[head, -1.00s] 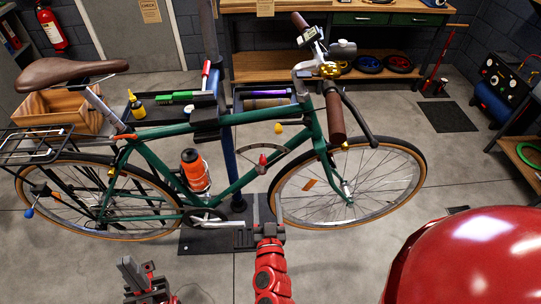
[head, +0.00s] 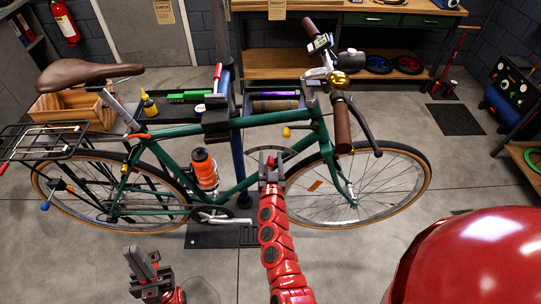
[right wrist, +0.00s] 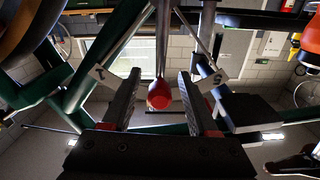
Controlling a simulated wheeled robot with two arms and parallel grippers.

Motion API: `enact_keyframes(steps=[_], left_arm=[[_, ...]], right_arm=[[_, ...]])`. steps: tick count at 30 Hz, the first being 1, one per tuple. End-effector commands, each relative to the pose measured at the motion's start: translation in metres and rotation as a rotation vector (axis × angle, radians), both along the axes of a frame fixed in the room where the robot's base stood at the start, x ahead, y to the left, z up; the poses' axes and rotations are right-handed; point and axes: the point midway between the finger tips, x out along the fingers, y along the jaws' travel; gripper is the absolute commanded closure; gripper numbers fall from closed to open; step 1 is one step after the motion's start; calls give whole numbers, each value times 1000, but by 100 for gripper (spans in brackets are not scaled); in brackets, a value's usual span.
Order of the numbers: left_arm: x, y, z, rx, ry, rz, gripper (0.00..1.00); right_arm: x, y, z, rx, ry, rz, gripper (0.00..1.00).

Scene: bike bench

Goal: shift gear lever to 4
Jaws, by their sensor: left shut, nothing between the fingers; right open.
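The gear lever's red knob (head: 271,160) is below the green bike frame, beside a thin curved arc (head: 295,152). In the right wrist view the knob (right wrist: 158,95) hangs on a pale rod between the two dark fingers, with a gap on each side. My right gripper (head: 270,173) is open around it. My left gripper (head: 143,259) is shut and empty, low at the left.
The green bicycle (head: 178,131) hangs on a stand above the floor. An orange bottle (head: 204,169) sits on its frame, left of my right gripper. The front wheel (head: 400,195) is close on the right. The floor around my left gripper is clear.

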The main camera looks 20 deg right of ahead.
Motion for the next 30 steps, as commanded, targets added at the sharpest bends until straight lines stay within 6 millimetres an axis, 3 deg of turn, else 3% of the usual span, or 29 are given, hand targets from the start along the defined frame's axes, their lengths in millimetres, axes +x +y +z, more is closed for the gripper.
enact_keyframes(steps=[12, 22, 30], left_arm=[[0, 0, 1, 0, 0, 0, 100], [0, 0, 1, 0, 0, 0, 100], [0, 0, 1, 0, 0, 0, 100]], right_arm=[[7, -2, 0, 1, 0, -1, 42], [7, -2, 0, 1, 0, -1, 100], [6, -2, 0, 1, 0, -1, 100]])
